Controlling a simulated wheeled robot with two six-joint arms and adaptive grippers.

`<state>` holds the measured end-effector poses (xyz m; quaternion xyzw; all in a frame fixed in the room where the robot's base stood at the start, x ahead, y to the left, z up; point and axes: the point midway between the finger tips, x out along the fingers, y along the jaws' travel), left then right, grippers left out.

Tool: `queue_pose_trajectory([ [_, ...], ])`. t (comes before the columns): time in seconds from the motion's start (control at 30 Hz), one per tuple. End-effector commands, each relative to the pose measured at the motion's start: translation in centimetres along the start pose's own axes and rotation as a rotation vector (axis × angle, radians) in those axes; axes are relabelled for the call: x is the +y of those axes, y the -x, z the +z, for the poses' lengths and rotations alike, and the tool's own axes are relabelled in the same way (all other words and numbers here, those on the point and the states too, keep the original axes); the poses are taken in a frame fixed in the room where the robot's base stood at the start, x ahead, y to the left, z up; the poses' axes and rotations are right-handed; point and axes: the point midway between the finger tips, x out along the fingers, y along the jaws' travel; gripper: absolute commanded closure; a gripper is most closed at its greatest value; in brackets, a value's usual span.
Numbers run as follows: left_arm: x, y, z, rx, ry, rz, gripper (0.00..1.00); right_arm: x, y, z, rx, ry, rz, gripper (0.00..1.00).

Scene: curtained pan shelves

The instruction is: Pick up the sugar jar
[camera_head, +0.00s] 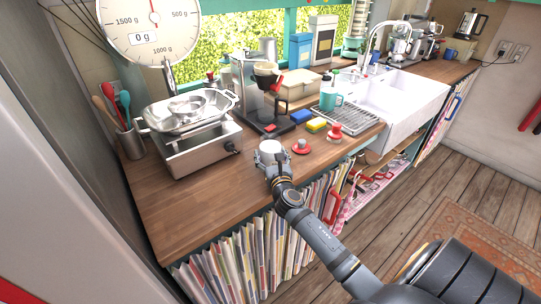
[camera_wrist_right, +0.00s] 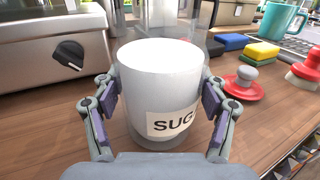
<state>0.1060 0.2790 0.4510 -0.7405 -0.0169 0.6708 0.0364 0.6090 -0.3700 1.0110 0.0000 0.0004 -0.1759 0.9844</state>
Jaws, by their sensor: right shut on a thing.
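The sugar jar (camera_wrist_right: 160,90) is a white cylinder with a label reading "SUG" in the right wrist view. It stands upright between the fingers of my right gripper (camera_wrist_right: 160,108), which is shut on it with a pad on each side. In the head view the jar (camera_head: 270,147) is at the front edge of the wooden counter, and my right gripper (camera_head: 270,158) reaches it from the front. I cannot tell whether the jar's base touches the counter. A red lid with a grey knob (camera_wrist_right: 243,84) lies to its right. My left gripper is not in view.
The wooden counter (camera_head: 185,205) has free room to the left of the jar. A red-based stopper (camera_head: 335,134), sponges (camera_head: 316,125) and a dish rack (camera_head: 350,118) are to the right.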

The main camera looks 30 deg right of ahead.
Motion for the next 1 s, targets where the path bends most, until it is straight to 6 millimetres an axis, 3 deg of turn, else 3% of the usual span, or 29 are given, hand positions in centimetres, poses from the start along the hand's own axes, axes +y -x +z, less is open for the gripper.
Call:
queue_pose_trajectory([
  [0.03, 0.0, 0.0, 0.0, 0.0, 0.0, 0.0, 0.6, 0.0, 0.0, 0.0, 0.001, 0.0, 0.0, 0.5],
  [0.3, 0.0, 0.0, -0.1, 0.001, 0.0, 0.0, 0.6, 0.0, 0.0, -0.1, 0.001, 0.0, 0.0, 0.87],
  [0.67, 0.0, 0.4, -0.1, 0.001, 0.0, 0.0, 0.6, 0.1, 0.0, 1.1, -0.005, 0.0, 0.001, 0.88],
  [0.87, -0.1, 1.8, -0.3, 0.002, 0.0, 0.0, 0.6, 0.1, 0.0, 4.8, -0.008, -0.001, 0.002, 0.88],
  [1.0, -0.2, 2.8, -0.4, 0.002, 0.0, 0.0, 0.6, 0.1, 0.0, 9.0, -0.01, 0.0, 0.003, 0.88],
])
